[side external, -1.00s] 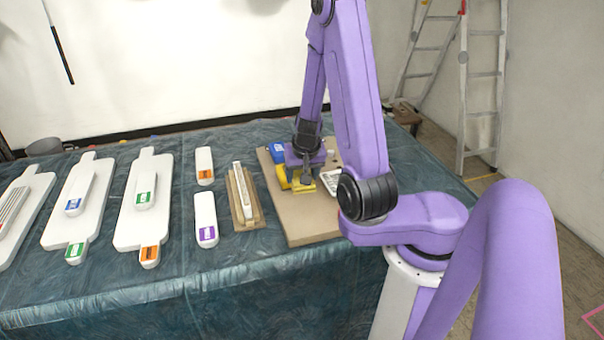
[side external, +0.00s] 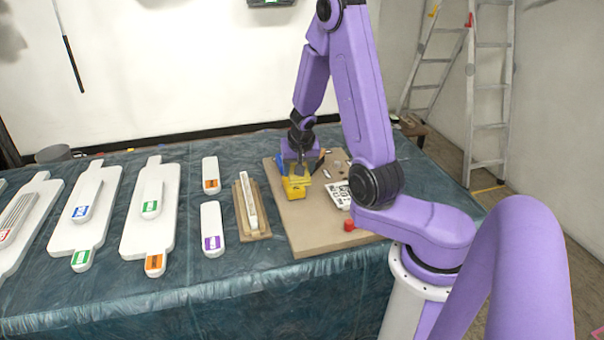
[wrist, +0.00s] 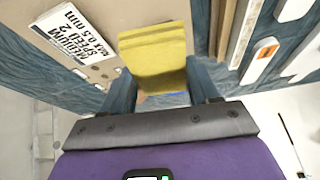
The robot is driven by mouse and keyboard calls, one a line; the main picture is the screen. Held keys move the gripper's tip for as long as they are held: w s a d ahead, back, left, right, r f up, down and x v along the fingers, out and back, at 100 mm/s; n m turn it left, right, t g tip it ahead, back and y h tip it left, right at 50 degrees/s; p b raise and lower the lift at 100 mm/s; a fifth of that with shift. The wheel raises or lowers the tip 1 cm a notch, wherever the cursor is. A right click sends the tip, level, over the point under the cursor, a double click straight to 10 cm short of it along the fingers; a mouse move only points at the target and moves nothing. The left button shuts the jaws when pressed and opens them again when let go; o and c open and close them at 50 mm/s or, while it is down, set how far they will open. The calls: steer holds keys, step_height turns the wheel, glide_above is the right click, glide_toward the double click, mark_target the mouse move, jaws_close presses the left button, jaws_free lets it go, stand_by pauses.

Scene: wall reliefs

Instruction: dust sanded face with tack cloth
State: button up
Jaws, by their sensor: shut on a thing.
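A yellow cloth-like pad, which looks like the tack cloth (side external: 294,190), is at my gripper (side external: 298,170) over the tan board. In the wrist view the yellow pad (wrist: 153,58) sits between the fingers of my gripper (wrist: 165,80), which is shut on it. I cannot tell whether the pad touches the board. White relief pieces (side external: 83,215) with coloured labels lie on the table to the left. A narrow pale strip (side external: 250,203) lies on a wooden base just left of the board. I cannot tell which face is sanded.
The tan board (side external: 308,238) also carries a white printed card (side external: 338,195), a red item (side external: 349,225) and small dark and blue items near my gripper. A blue-green sheet (side external: 200,300) covers the table. A ladder (side external: 488,110) stands at the back right.

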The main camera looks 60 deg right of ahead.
mark_target(294, 165)
steer(key=w+d, duration=0.2)
steer(key=shift+w+r, duration=0.25)
steer(key=shift+w, duration=0.05)
steer(key=w+d+r, duration=0.1)
steer(key=w+d, duration=0.4)
steer(key=w, duration=0.7)
steer(key=w+a, duration=0.5)
steer(key=w, duration=0.2)
steer(key=shift+a+f, duration=0.15)
steer(key=shift+f, duration=1.75)
steer(key=shift+a+f, duration=0.1)
steer(key=shift+f, duration=1.75)
steer(key=shift+s+a+f, duration=0.3)
steer(key=shift+f, duration=0.25)
steer(key=shift+s+a, duration=7.2)
steer(key=shift+w+d, duration=7.55)
steer(key=shift+d, duration=0.05)
step_height(294, 165, up, 8)
